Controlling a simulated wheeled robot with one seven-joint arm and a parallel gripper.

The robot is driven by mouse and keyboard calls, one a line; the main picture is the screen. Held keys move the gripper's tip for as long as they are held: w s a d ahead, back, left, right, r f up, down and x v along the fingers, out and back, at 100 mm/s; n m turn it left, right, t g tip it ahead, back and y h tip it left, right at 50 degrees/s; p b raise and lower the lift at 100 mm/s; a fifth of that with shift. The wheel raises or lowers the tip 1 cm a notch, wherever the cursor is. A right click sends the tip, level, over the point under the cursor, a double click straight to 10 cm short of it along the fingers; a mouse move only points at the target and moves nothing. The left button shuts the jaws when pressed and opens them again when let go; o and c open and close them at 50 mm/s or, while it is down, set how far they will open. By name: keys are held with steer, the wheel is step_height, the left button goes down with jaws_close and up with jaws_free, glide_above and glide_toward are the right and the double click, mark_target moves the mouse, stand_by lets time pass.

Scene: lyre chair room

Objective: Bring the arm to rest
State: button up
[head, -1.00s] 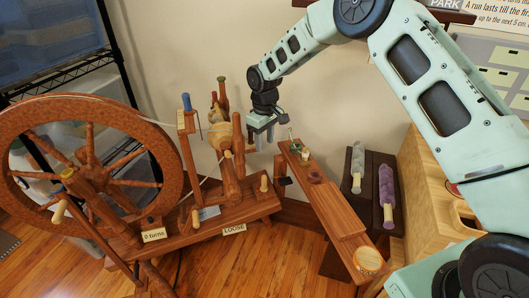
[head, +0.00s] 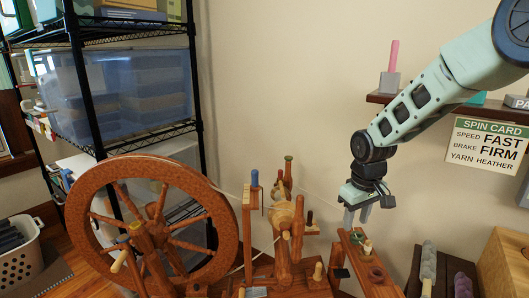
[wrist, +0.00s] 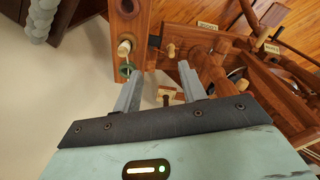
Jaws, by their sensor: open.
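My gripper (head: 357,216) hangs fingers-down from my pale green arm, at the right of the spinning wheel's upright parts in the head view. In the wrist view my gripper (wrist: 158,80) has its two grey fingers apart with nothing between them. The spinning wheel (head: 80,220) stands at the left, with a large reddish wooden wheel and upright posts. A wooden rail (head: 372,272) with small fittings lies just below and right of my fingers. A green-topped small piece (wrist: 126,70) beside a pale peg shows near the left finger; whether they touch is unclear.
A black wire shelf (head: 190,125) with blue-tinted bins stands at the back left. A wall shelf (head: 400,101) holds a grey holder with a pink stick, behind my arm. A dark stand with yarn skeins (head: 429,262) is at lower right. The wall between is bare.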

steer(key=s+d+r+m+t, duration=0.15)
steer(key=s+d, duration=0.25)
steer(key=s, duration=0.6)
steer(key=s+d+r+m, duration=0.3)
steer(key=s, duration=0.7)
steer(key=s+a+r+n+g, duration=0.1)
steer(key=s+a+n, duration=0.4)
steer(key=a, duration=0.4)
steer(key=s+a+r+n+g, duration=0.1)
steer(key=s+a+n, duration=0.1)
steer(key=s+a, duration=0.65)
step_height(320, 180, up, 15)
steer(key=p, duration=1.5)
steer(key=shift+a+r+y, duration=0.2)
steer(key=shift+a+y, duration=0.1)
steer(key=shift+a, duration=0.1)
